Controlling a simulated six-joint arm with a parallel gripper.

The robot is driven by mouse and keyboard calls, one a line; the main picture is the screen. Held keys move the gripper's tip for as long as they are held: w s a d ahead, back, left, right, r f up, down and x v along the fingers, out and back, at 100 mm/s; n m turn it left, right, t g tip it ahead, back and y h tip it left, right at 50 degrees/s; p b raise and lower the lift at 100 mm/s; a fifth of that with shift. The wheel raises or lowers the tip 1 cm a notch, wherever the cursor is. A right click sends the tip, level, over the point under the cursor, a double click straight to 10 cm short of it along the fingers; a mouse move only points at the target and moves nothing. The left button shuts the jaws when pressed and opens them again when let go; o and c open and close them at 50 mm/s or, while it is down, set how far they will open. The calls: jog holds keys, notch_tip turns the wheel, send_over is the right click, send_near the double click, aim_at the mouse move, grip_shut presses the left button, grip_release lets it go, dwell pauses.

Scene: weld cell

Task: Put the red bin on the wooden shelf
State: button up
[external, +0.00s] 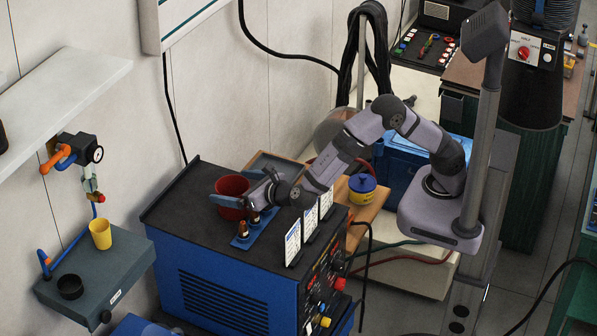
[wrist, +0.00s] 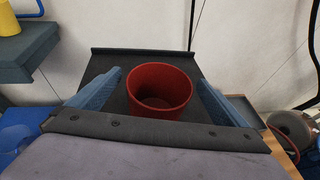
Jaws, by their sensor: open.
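The red bin (external: 232,190) stands upright on the dark top of the blue welding machine (external: 215,262). In the wrist view the red bin (wrist: 160,90) looks empty and sits between my two blue fingers. My gripper (wrist: 160,92) is open, with a finger on each side of the bin and a visible gap to each. In the external view my gripper (external: 232,188) reaches the bin from the right. A pale shelf (external: 70,85) is on the wall at the upper left; its wood is not clear from here.
Copper-tipped parts on a blue holder (external: 240,241) and white cards (external: 293,243) stand near the bin on the machine.

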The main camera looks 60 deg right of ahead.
aim_at(221, 184)
jog(key=p+x, duration=0.1)
jog(key=x, duration=0.4)
jog(key=c, duration=1.5)
jog(key=shift+r, duration=0.15)
notch_tip(221, 184, up, 10)
jog(key=shift+f+b, duration=0.1)
jog(key=shift+b, duration=0.7)
